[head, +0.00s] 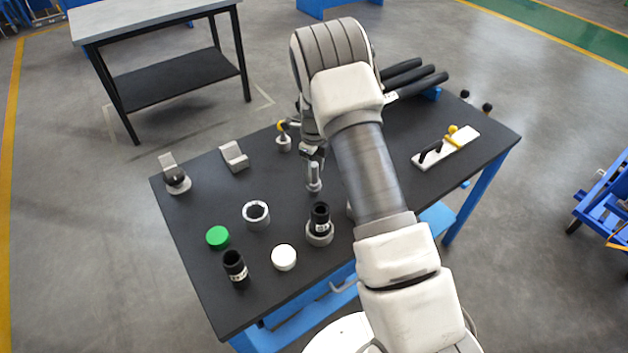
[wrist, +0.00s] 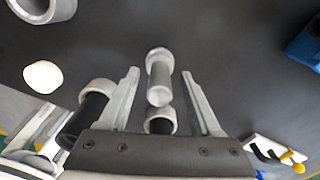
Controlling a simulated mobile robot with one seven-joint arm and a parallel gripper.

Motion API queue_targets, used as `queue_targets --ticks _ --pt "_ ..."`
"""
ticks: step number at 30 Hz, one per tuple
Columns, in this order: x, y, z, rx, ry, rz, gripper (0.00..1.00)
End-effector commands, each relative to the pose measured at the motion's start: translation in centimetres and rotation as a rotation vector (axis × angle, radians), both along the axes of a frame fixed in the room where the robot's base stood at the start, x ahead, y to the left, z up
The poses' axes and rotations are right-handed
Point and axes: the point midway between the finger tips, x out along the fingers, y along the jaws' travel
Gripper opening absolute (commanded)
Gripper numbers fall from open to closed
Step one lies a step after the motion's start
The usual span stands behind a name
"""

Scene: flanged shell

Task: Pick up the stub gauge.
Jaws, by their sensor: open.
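A silver cylinder with a wider collar, which looks like the stub gauge (head: 314,178), stands on the black table top below my gripper in the head view. In the wrist view this stub gauge (wrist: 158,82) shows between the two fingers, with visible gaps on both sides. My gripper (wrist: 160,74) is open and empty. In the head view my gripper (head: 312,153) is partly hidden by my own arm. I cannot tell how far the fingertips are above the table.
Near the gauge, a black labelled cylinder (head: 320,214) stands in a grey ring. A grey hollow ring (head: 256,222), green cap (head: 218,237), white disc (head: 284,257) and another black cylinder (head: 235,268) stand left. A white plate (head: 430,157) with a yellow-handled clamp lies right.

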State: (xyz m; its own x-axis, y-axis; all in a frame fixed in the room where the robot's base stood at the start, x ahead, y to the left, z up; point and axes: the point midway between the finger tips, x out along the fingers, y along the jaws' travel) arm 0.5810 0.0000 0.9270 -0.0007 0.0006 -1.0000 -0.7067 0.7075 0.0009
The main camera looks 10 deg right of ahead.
Motion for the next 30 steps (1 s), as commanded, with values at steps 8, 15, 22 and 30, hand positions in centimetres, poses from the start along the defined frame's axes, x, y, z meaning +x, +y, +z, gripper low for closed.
queue_targets --ticks 8,15,22,30 --pt "0.01 -0.01 -1.06 -0.001 -0.001 0.0 0.65" --pt "0.0 -0.01 -1.05 -0.001 -0.001 0.0 0.36" --pt "0.0 -0.01 -1.03 -0.001 -0.001 0.001 0.0" --pt "0.0 -0.01 -1.02 -0.001 -0.001 0.001 0.0"
